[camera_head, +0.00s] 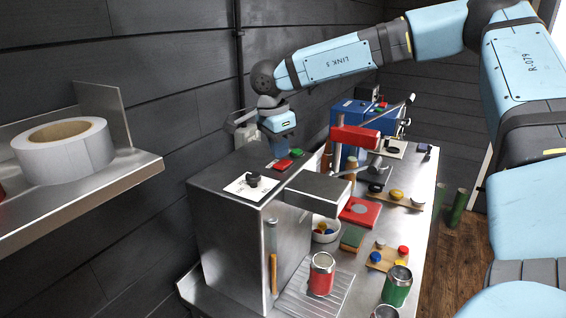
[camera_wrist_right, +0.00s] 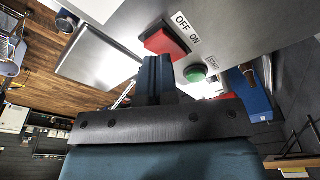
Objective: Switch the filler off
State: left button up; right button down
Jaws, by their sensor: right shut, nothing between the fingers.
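The filler (camera_head: 228,228) is a steel box on the bench with a black knob on a white plate on top. A red button (camera_head: 283,164) and a green button (camera_head: 297,153) sit at the back of its top. My left gripper is not in view.
A red can (camera_head: 321,274) stands on the filler's drip grate, with a green can (camera_head: 397,286) to its right. A red lever press (camera_head: 354,137) and a blue machine (camera_head: 350,108) stand behind. A shelf with a white tape roll (camera_head: 64,152) juts in at left.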

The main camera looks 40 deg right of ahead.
aim_at(279, 165)
jog(key=shift+f+b, duration=1.1)
jog(key=shift+f, duration=0.05)
dwell(0.9)
jog(key=shift+r, duration=0.1)
jog(key=shift+r+p, duration=1.35)
jog(key=shift+r, duration=2.1)
jog(key=shift+f, duration=0.1)
